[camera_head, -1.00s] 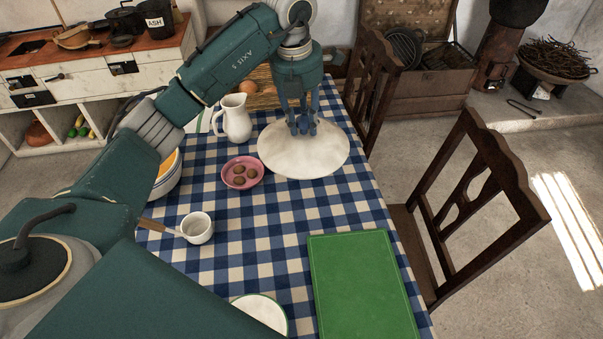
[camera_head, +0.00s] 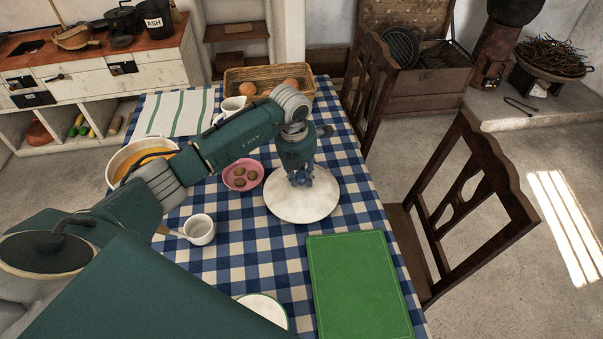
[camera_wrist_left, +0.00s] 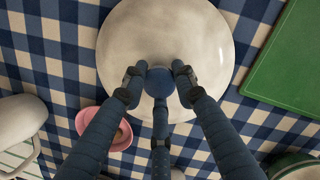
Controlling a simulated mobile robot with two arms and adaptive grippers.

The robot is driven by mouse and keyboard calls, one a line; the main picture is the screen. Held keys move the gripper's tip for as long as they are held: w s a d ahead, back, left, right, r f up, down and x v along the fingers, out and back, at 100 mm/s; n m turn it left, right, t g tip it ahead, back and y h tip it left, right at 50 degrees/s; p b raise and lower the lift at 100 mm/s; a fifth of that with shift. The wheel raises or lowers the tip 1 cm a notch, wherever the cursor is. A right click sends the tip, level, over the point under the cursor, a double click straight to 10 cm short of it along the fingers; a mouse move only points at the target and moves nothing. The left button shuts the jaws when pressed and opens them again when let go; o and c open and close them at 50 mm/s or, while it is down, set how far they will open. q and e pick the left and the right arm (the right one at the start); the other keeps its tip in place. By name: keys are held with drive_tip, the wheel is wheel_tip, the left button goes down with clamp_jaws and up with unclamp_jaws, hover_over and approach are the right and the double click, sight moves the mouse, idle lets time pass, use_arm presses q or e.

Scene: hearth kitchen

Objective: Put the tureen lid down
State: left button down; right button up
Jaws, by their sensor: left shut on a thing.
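The tureen lid (camera_head: 302,207) is a round, pale, shallow dome with a blue knob. It is at or just above the blue-and-white checked cloth, between the pink bowl and the right table edge; I cannot tell whether it touches. My left gripper (camera_head: 301,180) points down over its middle and is shut on the knob. In the left wrist view the fingers (camera_wrist_left: 160,80) close around the blue knob, and the lid (camera_wrist_left: 165,30) spreads beyond them. The tureen (camera_head: 117,165), white with orange contents, stands at the left, partly behind my arm. My right gripper is not in view.
A pink bowl (camera_head: 243,187) with several brown round things is just left of the lid. A green book (camera_head: 360,285) lies in front. A white cup (camera_head: 200,229), a pitcher (camera_head: 232,104) and an egg basket (camera_head: 240,80) are also on the table. A chair (camera_head: 455,210) stands at the right.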

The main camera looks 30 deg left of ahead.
use_arm(q)
drive_tip(key=shift+f, duration=0.15)
drive_tip(key=c, duration=1.4)
unclamp_jaws()
drive_tip(key=shift+o, duration=0.2)
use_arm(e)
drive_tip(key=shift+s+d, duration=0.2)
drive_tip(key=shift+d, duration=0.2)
